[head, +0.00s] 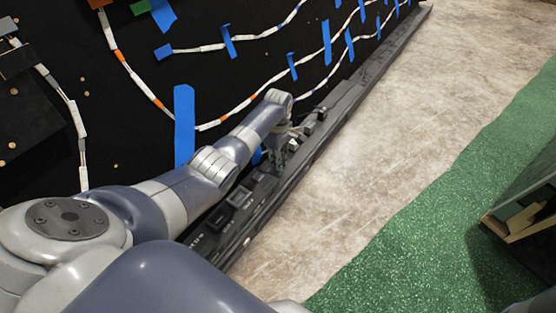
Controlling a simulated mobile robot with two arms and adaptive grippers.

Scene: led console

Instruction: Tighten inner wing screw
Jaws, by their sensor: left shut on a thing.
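My left arm reaches from the lower left along the dark console (345,103). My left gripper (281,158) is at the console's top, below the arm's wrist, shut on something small. The held thing is mostly hidden by the gripper and too small to make out; I cannot tell whether it is the inner wing screw. A small dark block (309,127) stands on the console just to the right of the gripper. My right gripper is not in view.
A black panel (130,110) with white cable runs and blue tape strips (184,125) rises behind the console. Bare concrete floor (400,130) and a green carpet (440,215) lie to the right. A wooden box (525,215) stands at the right edge.

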